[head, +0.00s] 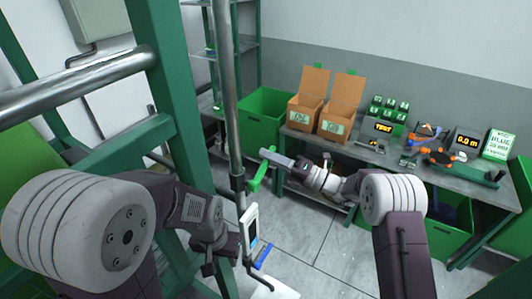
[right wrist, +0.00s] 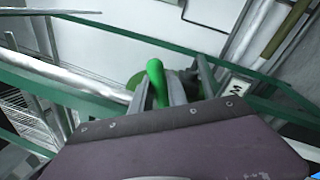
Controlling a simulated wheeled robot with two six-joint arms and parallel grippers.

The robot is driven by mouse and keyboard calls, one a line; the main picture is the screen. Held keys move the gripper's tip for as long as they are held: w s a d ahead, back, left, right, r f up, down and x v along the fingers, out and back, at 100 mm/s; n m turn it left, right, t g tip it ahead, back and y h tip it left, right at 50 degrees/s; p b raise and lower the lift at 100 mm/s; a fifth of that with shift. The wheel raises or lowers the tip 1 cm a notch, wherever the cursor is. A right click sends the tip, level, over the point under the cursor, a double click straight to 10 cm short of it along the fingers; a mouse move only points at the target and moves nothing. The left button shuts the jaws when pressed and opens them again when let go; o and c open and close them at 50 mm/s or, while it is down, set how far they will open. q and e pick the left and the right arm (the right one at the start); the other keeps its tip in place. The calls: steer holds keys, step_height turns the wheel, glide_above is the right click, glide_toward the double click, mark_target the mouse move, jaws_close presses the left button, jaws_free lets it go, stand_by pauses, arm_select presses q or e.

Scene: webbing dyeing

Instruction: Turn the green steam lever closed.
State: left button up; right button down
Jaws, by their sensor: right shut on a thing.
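The green steam lever (head: 258,170) is on the vertical steel pipe (head: 229,100) near the middle of the head view. My right gripper (head: 272,157) reaches it from the right and is shut on it. In the right wrist view, the rounded green end of the lever (right wrist: 155,78) sticks up between the grey fingers (right wrist: 160,95). The fingers hide part of the lever. My left gripper (head: 230,256) is low, left of the pipe; its fingers are too hidden to tell open from shut.
A green frame post (head: 168,70) and steel rail (head: 80,82) stand close on the left. A white-framed device (head: 250,222) is beside the pipe. A workbench (head: 400,160) with open cardboard boxes (head: 307,98) and displays stands behind.

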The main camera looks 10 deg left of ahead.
steer(key=shift+w+d+f+m+t, duration=0.1)
steer(key=shift+w+f+m+t, duration=0.15)
steer(key=shift+f+m, duration=0.7)
steer(key=shift+w+d+f+m+t, duration=0.1)
steer(key=shift+f+m+t, duration=0.4)
steer(key=shift+m, duration=0.9)
steer(key=shift+w+d+f+m+t, duration=0.1)
steer(key=shift+w+f+m+t, duration=0.1)
steer(key=shift+f+m, duration=0.8)
steer(key=shift+r, duration=0.1)
steer(key=c, duration=1.3)
jaws_free()
steer(key=shift+c, duration=0.2)
steer(key=shift+o, duration=0.2)
steer(key=shift+w, duration=0.1)
steer(key=b+v, duration=0.3)
steer(key=v, duration=0.6)
steer(key=shift+b, duration=0.4)
steer(key=shift+r, duration=0.1)
